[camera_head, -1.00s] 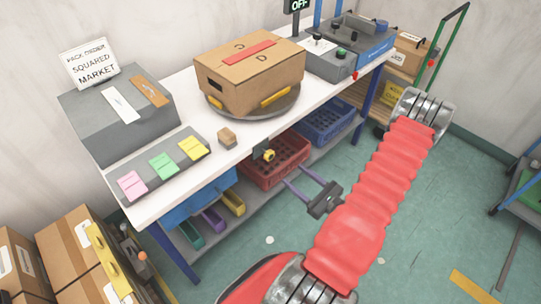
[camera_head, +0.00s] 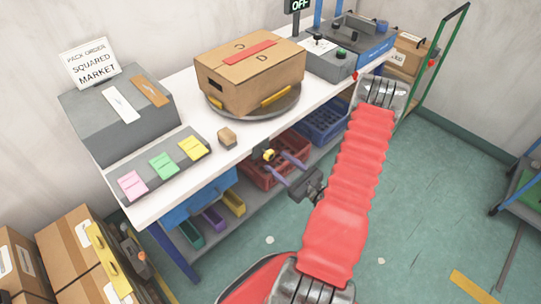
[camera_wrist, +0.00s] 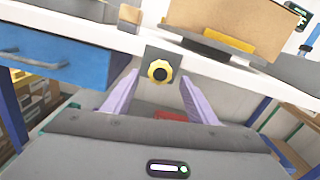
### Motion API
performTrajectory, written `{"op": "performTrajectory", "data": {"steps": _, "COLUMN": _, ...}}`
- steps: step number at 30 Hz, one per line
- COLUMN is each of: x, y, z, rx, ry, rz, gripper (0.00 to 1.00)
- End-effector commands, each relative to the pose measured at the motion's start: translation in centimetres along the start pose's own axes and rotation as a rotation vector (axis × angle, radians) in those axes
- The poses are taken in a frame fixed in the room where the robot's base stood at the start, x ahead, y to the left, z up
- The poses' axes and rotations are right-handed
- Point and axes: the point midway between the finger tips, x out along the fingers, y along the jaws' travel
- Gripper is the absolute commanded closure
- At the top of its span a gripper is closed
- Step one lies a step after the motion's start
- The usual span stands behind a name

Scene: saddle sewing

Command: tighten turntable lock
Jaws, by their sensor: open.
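The turntable lock is a yellow knob with a black centre (camera_wrist: 160,72) on a dark bracket under the table's front edge. It also shows in the head view (camera_head: 268,155). The turntable (camera_head: 252,106) is a grey disc on the white table, with a cardboard box (camera_head: 250,75) on it. My gripper (camera_head: 280,163) is open, its purple fingers pointing at the knob. In the wrist view my gripper (camera_wrist: 156,92) has one finger on each side of the knob. Whether the fingers touch it cannot be told.
The white table (camera_head: 170,190) holds a grey box (camera_head: 120,115), coloured cards and a small cardboard block (camera_head: 227,138). A red crate (camera_head: 262,178) and a blue crate (camera_head: 322,122) stand on the shelf below. The green floor (camera_head: 430,200) to the right is mostly clear.

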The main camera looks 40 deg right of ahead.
Motion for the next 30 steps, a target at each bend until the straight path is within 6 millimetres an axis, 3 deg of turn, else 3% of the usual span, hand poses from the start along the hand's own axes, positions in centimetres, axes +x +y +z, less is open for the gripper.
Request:
{"op": "performTrajectory", "data": {"steps": 13, "x": 5.0, "y": 0.0, "z": 0.0, "rx": 0.0, "ry": -0.001, "rz": 0.001, "gripper": 0.48}}
{"op": "performTrajectory", "data": {"steps": 25, "x": 5.5, "y": 0.0, "z": 0.0, "rx": 0.0, "ry": 0.0, "rz": -0.001, "gripper": 0.48}}
{"op": "performTrajectory", "data": {"steps": 30, "x": 5.5, "y": 0.0, "z": 0.0, "rx": 0.0, "ry": 0.0, "rz": -0.001, "gripper": 0.6}}
